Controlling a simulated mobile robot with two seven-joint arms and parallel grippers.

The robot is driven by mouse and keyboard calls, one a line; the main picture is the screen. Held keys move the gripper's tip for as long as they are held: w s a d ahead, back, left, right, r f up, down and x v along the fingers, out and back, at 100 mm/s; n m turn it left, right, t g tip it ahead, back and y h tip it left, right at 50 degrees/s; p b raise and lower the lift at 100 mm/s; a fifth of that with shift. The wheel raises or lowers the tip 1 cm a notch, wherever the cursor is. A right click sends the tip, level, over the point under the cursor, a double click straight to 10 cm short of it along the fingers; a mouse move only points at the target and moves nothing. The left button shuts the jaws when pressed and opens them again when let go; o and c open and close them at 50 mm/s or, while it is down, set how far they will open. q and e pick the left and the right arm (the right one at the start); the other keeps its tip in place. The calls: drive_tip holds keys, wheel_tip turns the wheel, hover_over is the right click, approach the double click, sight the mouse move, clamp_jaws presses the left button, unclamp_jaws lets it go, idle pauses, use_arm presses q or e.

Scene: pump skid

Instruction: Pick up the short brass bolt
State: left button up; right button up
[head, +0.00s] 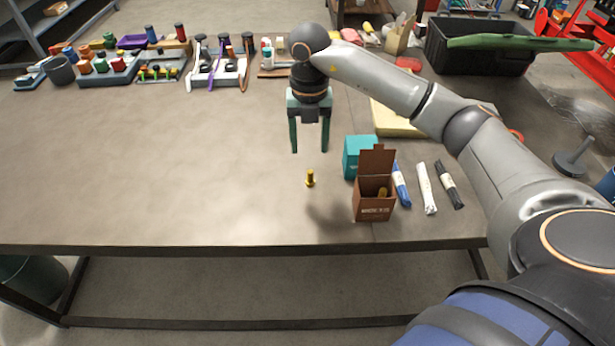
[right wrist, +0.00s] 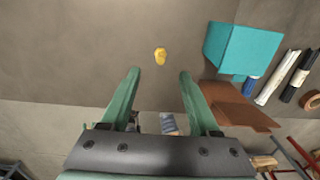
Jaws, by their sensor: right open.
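The short brass bolt (head: 310,178) stands upright on the bare table (head: 150,190), left of an open brown box. It also shows in the right wrist view (right wrist: 160,55), beyond the fingertips and roughly midway between them. My right gripper (head: 310,150) points down above the table with its two green fingers apart and nothing between them. In the right wrist view its fingers (right wrist: 160,72) are spread and clear of the bolt. My left gripper is not in view.
The open brown box (head: 373,208) with a brass piece inside and a teal box (head: 359,157) stand right of the bolt. Blue, white and black tubes (head: 427,188) lie further right. Racks of coloured parts (head: 110,70) line the back. The table's left and middle are clear.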

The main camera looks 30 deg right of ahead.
sight(310, 171)
wheel_tip(310, 171, down, 5)
drive_tip(key=shift+r, duration=0.15)
drive_tip(key=shift+s+f+p, duration=0.15)
drive_tip(key=shift+f, duration=1.2)
drive_tip(key=shift+s+f+p, duration=0.1)
drive_tip(key=shift+f+p, duration=0.05)
drive_tip(key=shift+f, duration=1.15)
clamp_jaws()
